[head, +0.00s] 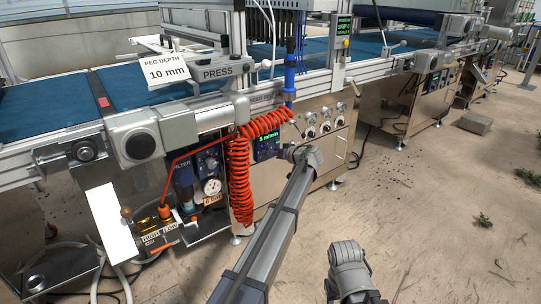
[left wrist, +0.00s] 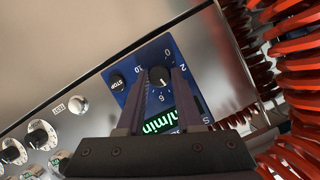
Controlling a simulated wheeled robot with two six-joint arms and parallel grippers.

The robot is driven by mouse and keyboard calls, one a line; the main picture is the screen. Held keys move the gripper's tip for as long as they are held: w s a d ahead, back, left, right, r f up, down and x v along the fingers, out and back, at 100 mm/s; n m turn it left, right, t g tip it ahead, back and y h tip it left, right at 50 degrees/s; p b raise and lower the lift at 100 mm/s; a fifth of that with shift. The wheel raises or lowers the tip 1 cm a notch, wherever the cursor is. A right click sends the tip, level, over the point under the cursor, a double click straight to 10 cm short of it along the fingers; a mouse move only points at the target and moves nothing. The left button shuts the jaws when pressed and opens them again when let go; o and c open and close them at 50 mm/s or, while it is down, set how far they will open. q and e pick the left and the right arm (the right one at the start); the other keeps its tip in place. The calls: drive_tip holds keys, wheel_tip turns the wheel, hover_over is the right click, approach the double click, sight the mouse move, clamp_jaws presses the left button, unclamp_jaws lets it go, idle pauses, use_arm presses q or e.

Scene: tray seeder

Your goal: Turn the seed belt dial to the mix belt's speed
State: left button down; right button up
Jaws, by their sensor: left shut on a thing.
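The seed belt dial is a black knob (left wrist: 159,75) on a blue panel (left wrist: 143,66), with a number scale around it; 0, 2, 6 and 10 are readable. A pale mark on the knob appears to face the 6 side. My left gripper (left wrist: 157,84) has its two fingers on either side of the knob and is shut on it. The green display (left wrist: 160,121) is partly hidden by the gripper. In the head view the green display (head: 268,146) seems to read 5 m/min. The mix belt's speed cannot be read clearly.
Red coiled hose (head: 240,180) hangs just left of the panel and shows close by in the left wrist view. A STOP button (left wrist: 118,82) sits beside the dial. Several knobs (head: 325,127) are on the steel front to the right. Open floor lies right.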

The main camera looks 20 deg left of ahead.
use_arm(q)
drive_tip(key=shift+w+d+f+m+g+y+b, duration=0.1)
drive_tip(key=shift+m+g+y+b, duration=0.55)
drive_tip(key=shift+m, duration=0.6)
drive_tip(key=shift+w+d+f+m+g+y+b, duration=0.1)
drive_tip(key=shift+m+g+y+b, duration=0.25)
drive_tip(key=shift+m+y+b, duration=0.65)
drive_tip(key=shift+m+h, duration=0.35)
drive_tip(key=c, duration=0.6)
unclamp_jaws()
drive_tip(key=shift+o, duration=0.2)
drive_tip(key=shift+r, duration=0.1)
drive_tip(key=p+v, duration=0.2)
drive_tip(key=v, duration=0.5)
drive_tip(key=shift+d, duration=0.35)
drive_tip(key=shift+s, duration=0.2)
